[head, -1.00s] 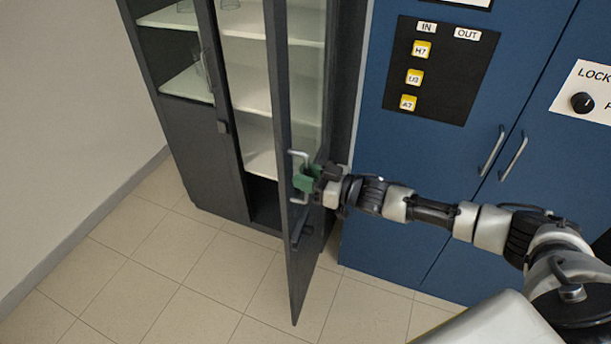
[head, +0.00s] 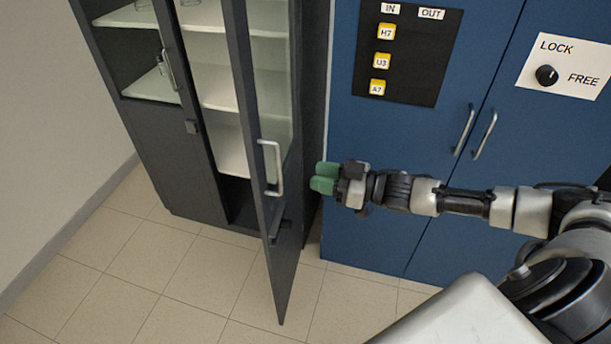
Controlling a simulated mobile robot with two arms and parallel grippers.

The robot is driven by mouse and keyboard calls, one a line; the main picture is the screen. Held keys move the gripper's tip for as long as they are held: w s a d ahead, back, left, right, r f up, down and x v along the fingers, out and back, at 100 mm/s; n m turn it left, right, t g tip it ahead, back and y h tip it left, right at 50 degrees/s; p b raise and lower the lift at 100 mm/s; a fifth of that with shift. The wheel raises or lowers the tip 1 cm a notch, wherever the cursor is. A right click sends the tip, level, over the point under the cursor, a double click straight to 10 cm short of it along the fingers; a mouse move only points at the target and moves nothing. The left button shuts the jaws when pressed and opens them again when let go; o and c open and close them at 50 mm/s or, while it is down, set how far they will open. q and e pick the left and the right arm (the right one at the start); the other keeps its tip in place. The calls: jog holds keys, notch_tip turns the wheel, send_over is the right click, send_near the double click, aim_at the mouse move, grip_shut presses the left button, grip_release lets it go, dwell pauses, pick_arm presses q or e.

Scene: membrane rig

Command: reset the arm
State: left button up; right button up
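My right arm (head: 465,201) reaches in from the right. Its gripper (head: 325,177), with two green finger pads, points left in front of the blue cabinet's left edge. The two pads show as separate and nothing is held between them; the gripper is open. It is to the right of the open cabinet door's handle (head: 278,168), apart from it. My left arm and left gripper are not in view.
The dark cabinet's glazed door (head: 262,150) stands open toward me; white shelves (head: 215,95) show behind it. The blue cabinet (head: 385,135) has two handles (head: 464,130), a panel with yellow tags (head: 425,60) and a LOCK/FREE knob (head: 547,75). Tiled floor (head: 120,280) at lower left is clear.

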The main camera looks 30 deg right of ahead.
jog(key=shift+s+d, duration=0.15)
jog(key=shift+s, duration=0.05)
dwell(0.4)
jog(key=w+d+f+m+h, duration=0.1)
jog(key=d+f+m+h, duration=0.15)
jog(key=f, duration=0.65)
jog(key=w+d+f+m+h, duration=0.15)
jog(key=f+h, duration=0.25)
jog(key=f, duration=0.5)
jog(key=s+d+f+m+g+h+b, duration=0.15)
jog(key=s+f, duration=0.25)
jog(key=f, duration=0.5)
jog(key=s+f+g+h+p, duration=0.1)
jog(key=s+f+h, duration=0.1)
jog(key=s+f, duration=0.45)
jog(key=s+a+f+g+h, duration=0.2)
jog(key=s+a+f+g, duration=0.15)
jog(key=s+f, duration=0.95)
jog(key=s+a+f+g, duration=0.3)
jog(key=s+a+f, duration=0.1)
jog(key=s, duration=0.6)
jog(key=s+a+f+g+b, duration=0.1)
jog(key=s+a+f+g, duration=0.2)
jog(key=s, duration=0.7)
notch_tip(320, 180, down, 2)
jog(key=shift+s+a+f+m, duration=0.1)
jog(key=shift+s+a+m, duration=0.2)
jog(key=shift+a, duration=0.45)
jog(key=shift+w, duration=0.15)
